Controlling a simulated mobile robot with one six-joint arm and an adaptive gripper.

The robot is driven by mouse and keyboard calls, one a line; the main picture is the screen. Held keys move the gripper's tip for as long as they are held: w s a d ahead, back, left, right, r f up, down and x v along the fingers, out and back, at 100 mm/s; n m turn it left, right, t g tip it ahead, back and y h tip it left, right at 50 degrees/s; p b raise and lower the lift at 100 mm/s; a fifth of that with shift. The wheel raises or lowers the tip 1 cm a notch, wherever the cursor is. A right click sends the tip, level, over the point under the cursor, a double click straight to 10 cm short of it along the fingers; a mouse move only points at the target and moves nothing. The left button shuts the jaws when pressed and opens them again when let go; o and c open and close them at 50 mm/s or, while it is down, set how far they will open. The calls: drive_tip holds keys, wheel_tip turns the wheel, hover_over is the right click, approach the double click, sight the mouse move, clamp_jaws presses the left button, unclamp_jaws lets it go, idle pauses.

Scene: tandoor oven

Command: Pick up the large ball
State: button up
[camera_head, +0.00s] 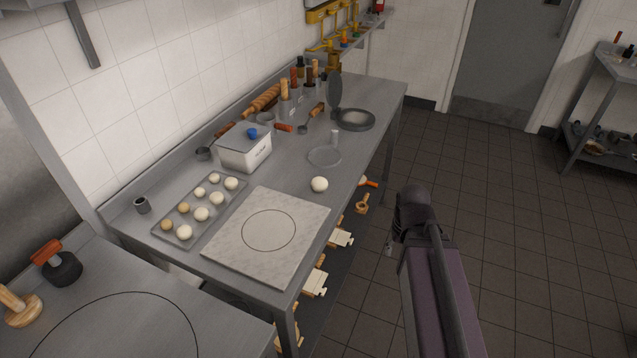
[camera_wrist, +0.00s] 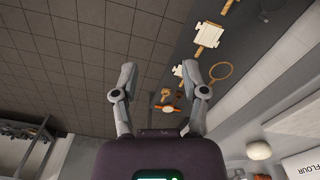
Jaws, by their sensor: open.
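The large ball (camera_head: 319,184) is a single pale dough ball, bigger than the ones on the tray. It rests on the steel table (camera_head: 365,150) near its right edge, beyond the marble board. It also shows in the wrist view (camera_wrist: 259,150) at the lower right. My gripper (camera_wrist: 160,70) has its two fingers spread wide with nothing between them. It is over the floor side of the table, apart from the ball. In the head view my arm stands right of the table, and the fingers are not clearly seen.
A marble board (camera_head: 305,215) and a tray (camera_head: 181,240) of several smaller dough balls lie nearer. A white flour bin (camera_head: 240,155), a clear round dish (camera_head: 324,156) and an open press (camera_head: 354,120) stand around. Wooden tools (camera_head: 314,282) sit on the lower shelf.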

drive_tip(key=shift+o, duration=0.2)
drive_tip(key=o, duration=0.4)
drive_tip(key=shift+o, duration=0.8)
drive_tip(key=shift+w+a+r, duration=0.1)
drive_tip(key=shift+w+r, duration=0.05)
drive_tip(key=shift+w, duration=0.15)
wheel_tip(320, 180, up, 13)
drive_tip(key=m+p, duration=0.4)
drive_tip(key=p, duration=0.9)
hover_over(318, 186)
drive_tip(key=shift+f, duration=0.2)
drive_tip(key=shift+f, duration=0.1)
wheel_tip(318, 186, down, 8)
drive_tip(key=b, duration=0.8)
drive_tip(key=shift+f+b, duration=0.2)
drive_tip(key=shift+b, duration=0.15)
